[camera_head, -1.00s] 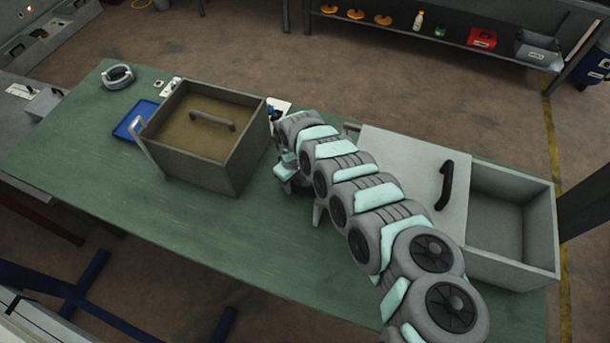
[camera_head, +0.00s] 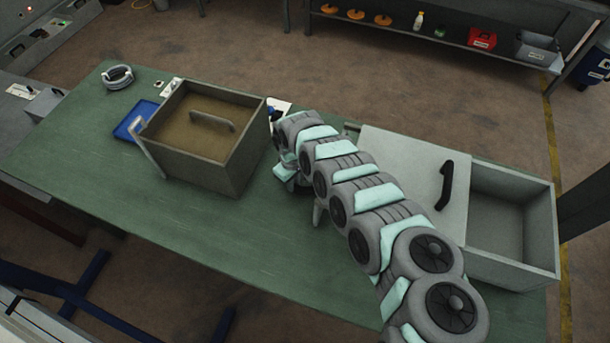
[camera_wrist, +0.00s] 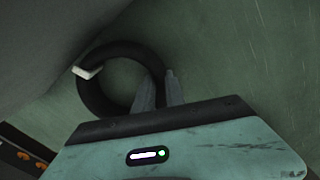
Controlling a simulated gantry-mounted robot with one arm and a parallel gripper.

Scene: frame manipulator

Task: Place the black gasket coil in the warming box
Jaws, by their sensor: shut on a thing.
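The black gasket coil (camera_wrist: 90,97) is a ring with a small white tag (camera_wrist: 88,71), seen in the wrist view above or on the green bench. My gripper (camera_wrist: 158,76) is shut on the coil's right side. In the head view my arm hides the coil and most of my gripper, between two boxes. The right box (camera_head: 511,270) is grey, with a flat lid (camera_head: 400,170) with a black handle slid to the left, leaving its right part open. The left box (camera_head: 195,170) has a brown recessed panel with a handle. No label shows which is the warming box.
A grey coil (camera_head: 118,77) and a blue tray (camera_head: 135,119) lie on the left of the green bench (camera_head: 200,235). In the wrist view a grey wall or panel (camera_wrist: 45,45) rises close to the coil. The bench front is clear.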

